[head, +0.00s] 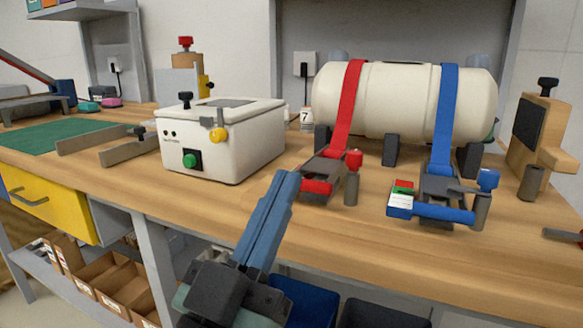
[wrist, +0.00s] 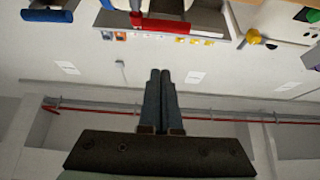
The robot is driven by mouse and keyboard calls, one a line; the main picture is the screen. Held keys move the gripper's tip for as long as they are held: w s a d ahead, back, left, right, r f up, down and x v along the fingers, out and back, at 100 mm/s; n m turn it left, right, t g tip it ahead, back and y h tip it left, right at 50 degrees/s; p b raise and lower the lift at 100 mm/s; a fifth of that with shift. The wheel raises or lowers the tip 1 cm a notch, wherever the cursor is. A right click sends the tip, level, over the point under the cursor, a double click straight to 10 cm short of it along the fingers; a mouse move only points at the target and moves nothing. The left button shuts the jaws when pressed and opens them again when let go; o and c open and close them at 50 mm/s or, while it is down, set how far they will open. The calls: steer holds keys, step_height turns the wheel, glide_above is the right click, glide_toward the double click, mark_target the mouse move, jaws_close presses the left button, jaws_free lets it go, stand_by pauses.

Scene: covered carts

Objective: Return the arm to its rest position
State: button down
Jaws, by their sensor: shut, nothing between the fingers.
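My gripper (head: 284,182) rises in front of the workbench in the head view, its long blue fingers pointing up and slightly right. The fingers lie together with nothing between them. In the wrist view the gripper (wrist: 160,72) also shows its two dark fingers side by side against a pale wall. In the head view the fingertips appear near the bench's front edge, between the white box and the red strap's ratchet. I cannot tell how far they are from the bench.
The wooden bench (head: 340,238) carries a white box (head: 240,150), a cream tank (head: 400,90) with a red strap (head: 351,100) and a blue strap (head: 447,110), and a wooden stand (head: 550,155) at right. Blue bins (head: 305,298) sit below. Bare bench lies along the front edge.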

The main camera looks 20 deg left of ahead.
steer(key=b+v, duration=0.1)
steer(key=v, duration=0.4)
steer(key=d+r+t+p, duration=0.25)
steer(key=d+r, duration=0.45)
steer(key=r, duration=0.4)
steer(key=d+r+t+p, duration=0.1)
steer(key=d+r+p, duration=0.2)
steer(key=d+r, duration=0.65)
step_height(320, 180, up, 39)
steer(key=w+a+p, duration=0.1)
steer(key=a+p, duration=0.1)
steer(key=p, duration=3.5)
steer(key=shift+a+y, duration=0.4)
steer(key=shift+g, duration=0.25)
